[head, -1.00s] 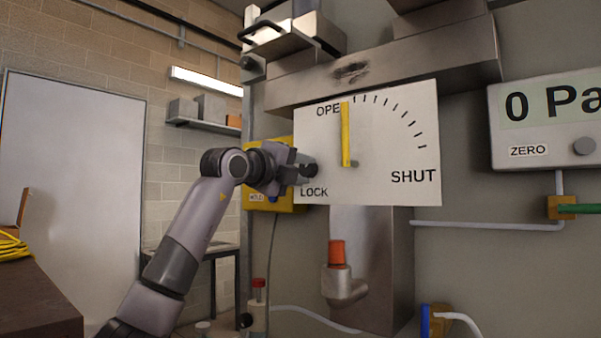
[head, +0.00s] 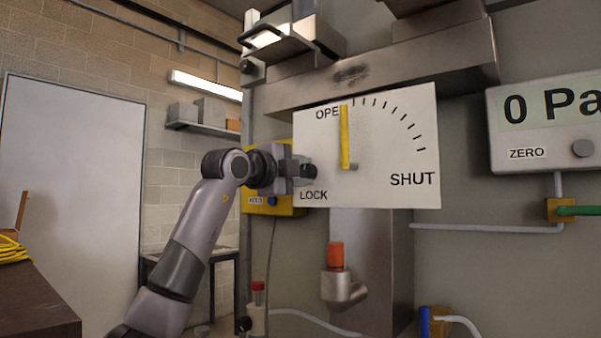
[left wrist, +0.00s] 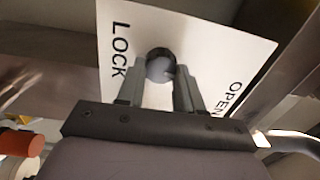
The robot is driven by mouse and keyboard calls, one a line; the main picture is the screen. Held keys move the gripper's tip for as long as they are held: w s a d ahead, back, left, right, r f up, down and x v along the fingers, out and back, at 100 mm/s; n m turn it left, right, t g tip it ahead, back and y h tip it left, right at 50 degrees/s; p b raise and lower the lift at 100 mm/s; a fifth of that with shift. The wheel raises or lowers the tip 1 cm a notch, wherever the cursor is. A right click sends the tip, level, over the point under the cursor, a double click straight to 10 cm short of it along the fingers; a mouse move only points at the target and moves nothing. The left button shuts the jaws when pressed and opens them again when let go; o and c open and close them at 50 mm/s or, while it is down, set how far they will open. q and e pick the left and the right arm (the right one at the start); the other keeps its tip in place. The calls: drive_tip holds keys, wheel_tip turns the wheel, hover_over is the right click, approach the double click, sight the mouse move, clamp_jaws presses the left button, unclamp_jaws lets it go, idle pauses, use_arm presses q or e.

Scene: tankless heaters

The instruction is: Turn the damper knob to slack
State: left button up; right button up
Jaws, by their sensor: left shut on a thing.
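The damper knob (head: 309,171) is a small dark knob at the left edge of the white damper plate (head: 385,150), just above the word LOCK. It also shows in the left wrist view (left wrist: 159,62) between the fingertips. My left gripper (head: 302,171) is shut on the knob, coming from the left; its two fingers (left wrist: 162,80) lie on either side of it. The yellow damper pointer (head: 345,136) stands nearly upright by the word OPEN. My right gripper is not in view.
A grey gauge box (head: 548,125) reading 0 Pa is on the right wall. A yellow box (head: 283,201) sits behind my left gripper. Below the plate are a metal duct (head: 376,265) and an orange-capped fitting (head: 336,257). A brown bench (head: 35,300) is at lower left.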

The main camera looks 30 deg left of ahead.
use_arm(q)
drive_tip(key=o, duration=1)
drive_tip(key=shift+o, duration=0.2)
drive_tip(key=shift+s, duration=0.6)
drive_tip(key=s+b, duration=0.2)
drive_tip(key=s, duration=0.4)
drive_tip(key=shift+a+f, duration=0.15)
drive_tip(key=shift+a, duration=0.1)
